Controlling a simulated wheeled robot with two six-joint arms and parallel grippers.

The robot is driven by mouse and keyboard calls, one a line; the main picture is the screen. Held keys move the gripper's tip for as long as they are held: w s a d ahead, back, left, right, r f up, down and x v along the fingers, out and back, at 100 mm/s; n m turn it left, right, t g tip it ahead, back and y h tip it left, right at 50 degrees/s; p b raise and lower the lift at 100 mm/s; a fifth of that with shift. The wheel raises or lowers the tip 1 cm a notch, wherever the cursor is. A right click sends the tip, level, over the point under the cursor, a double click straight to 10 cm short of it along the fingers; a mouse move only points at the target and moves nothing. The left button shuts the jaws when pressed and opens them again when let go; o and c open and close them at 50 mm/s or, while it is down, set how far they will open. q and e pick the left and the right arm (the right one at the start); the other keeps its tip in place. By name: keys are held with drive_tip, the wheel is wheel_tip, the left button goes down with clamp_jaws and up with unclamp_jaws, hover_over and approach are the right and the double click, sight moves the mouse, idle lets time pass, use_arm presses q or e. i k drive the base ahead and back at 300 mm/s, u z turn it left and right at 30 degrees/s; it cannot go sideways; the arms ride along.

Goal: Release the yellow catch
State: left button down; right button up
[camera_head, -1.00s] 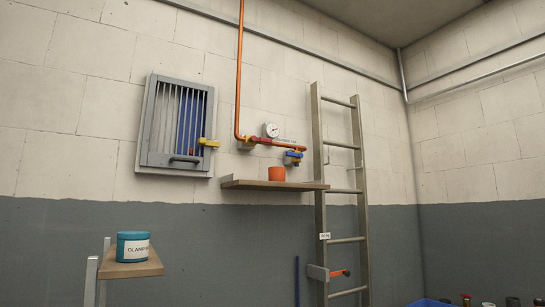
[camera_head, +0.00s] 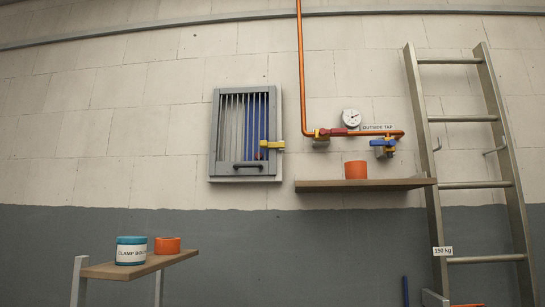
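The yellow catch (camera_head: 271,144) sits on the right edge of a grey barred cabinet door (camera_head: 214,140) on the wall. The door looks shut, with a dark handle (camera_head: 247,165) along its lower edge. Behind the bars there are pale and blue shapes and a small red-orange spot just left of the catch. Neither of my grippers shows in the view.
An orange pipe with a gauge (camera_head: 352,119) and blue valve (camera_head: 382,145) runs right of the cabinet. Below it, a wall shelf (camera_head: 365,184) holds an orange pot (camera_head: 355,169). A ladder (camera_head: 437,168) stands at right. A low wooden stand (camera_head: 150,265) holds a teal tin (camera_head: 130,250) and an orange ring-like item (camera_head: 167,245).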

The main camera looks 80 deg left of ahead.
sight(264, 144)
drive_tip(key=u, duration=0.5)
drive_tip(key=i, duration=0.85)
drive_tip(key=u, duration=1.25)
drive_tip(key=i, duration=0.45)
drive_tip(key=u, duration=0.4)
